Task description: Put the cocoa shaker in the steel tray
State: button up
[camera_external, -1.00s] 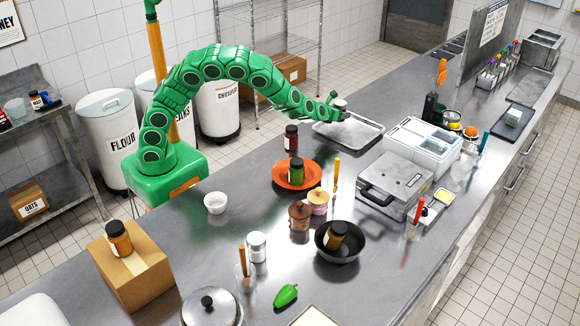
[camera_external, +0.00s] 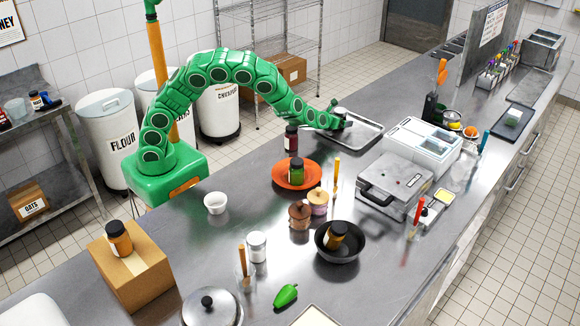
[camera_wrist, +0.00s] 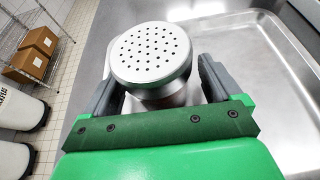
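The cocoa shaker (camera_wrist: 150,52), with a round, perforated silver lid, is upright between the fingers of my gripper (camera_wrist: 158,88) in the wrist view. A narrow gap shows between the shaker's body and the fingers, so my gripper looks open around it. In the external view the shaker (camera_external: 341,113) is at the back-left part of the steel tray (camera_external: 368,141), with my gripper (camera_external: 337,122) beside it. The tray also shows at the right in the wrist view (camera_wrist: 265,65). The shaker's base is hidden, so I cannot tell its exact contact with the tray.
A dark red-brown jar (camera_external: 291,139) stands just in front of my forearm. An orange plate (camera_external: 281,182) with a green jar, two small pots and a press (camera_external: 397,186) are nearer the front. Most of the tray is empty.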

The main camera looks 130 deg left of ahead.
aim_at(337, 114)
jog(key=shift+r, duration=0.15)
jog(key=v, duration=0.3)
jog(key=shift+d+r, duration=0.1)
jog(key=shift+r, duration=0.1)
notch_tip(337, 114, up, 7)
jog(key=shift+f, duration=0.2)
dwell(0.3)
